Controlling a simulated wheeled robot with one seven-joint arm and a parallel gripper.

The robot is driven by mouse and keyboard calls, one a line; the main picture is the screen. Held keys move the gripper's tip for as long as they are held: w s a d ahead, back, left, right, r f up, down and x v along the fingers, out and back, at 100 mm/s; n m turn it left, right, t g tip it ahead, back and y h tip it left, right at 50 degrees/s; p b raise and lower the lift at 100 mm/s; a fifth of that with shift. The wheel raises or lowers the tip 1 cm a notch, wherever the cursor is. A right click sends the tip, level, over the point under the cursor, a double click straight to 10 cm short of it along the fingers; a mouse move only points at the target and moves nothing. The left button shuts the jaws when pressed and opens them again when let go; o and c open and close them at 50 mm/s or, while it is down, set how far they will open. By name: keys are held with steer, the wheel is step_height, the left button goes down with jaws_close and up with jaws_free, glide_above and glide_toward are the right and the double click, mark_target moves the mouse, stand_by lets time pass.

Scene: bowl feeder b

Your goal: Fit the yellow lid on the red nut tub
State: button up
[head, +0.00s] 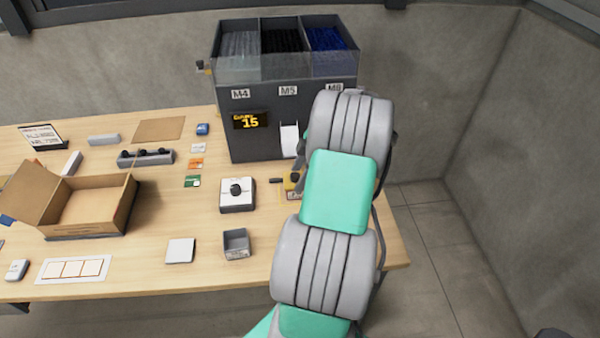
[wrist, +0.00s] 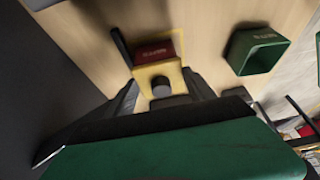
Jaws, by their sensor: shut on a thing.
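The yellow lid (wrist: 158,73) with a grey knob is between the fingertips of my gripper (wrist: 163,92) in the wrist view. My gripper is shut on it. The red nut tub (wrist: 153,49), with pale lettering on its side, shows just beyond the lid's far edge. The lid covers the rest of the tub from this angle, and I cannot tell whether it is seated or held above. In the head view a bit of the yellow lid (head: 291,186) shows left of my arm, in front of the dark machine; my arm hides most of that spot.
A green open tub (wrist: 262,52) stands right of the red tub in the wrist view. In the head view, the dark dispenser (head: 262,133) rises behind; a grey bin (head: 236,243) and a white-topped box (head: 237,195) stand to the left. An open carton (head: 128,205) is farther left.

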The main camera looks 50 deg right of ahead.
steer(key=shift+f, duration=0.1)
steer(key=o, duration=1.1)
steer(key=p+v, duration=0.2)
steer(key=v, duration=1)
steer(key=w+a+r+m+h, duration=0.1)
steer(key=w+a+r+m, duration=0.2)
steer(key=a, duration=0.9)
steer(key=w+a+r+m, duration=0.1)
steer(key=w+a+r, duration=0.3)
steer(key=a, duration=0.8)
steer(key=s+a+f+m, duration=0.1)
steer(key=s+a+m, duration=0.1)
steer(key=s+a, duration=0.1)
steer(key=s+a+f+m+h, duration=0.1)
steer(key=s+a+f+m, duration=0.1)
steer(key=a, duration=0.3)
steer(key=s+a+f+m+h, duration=0.1)
steer(key=s+a, duration=0.3)
steer(key=a, duration=0.1)
steer(key=shift+f+m+t+b, duration=0.2)
steer(key=shift+m+t+b, duration=0.1)
steer(key=shift+m+t, duration=0.1)
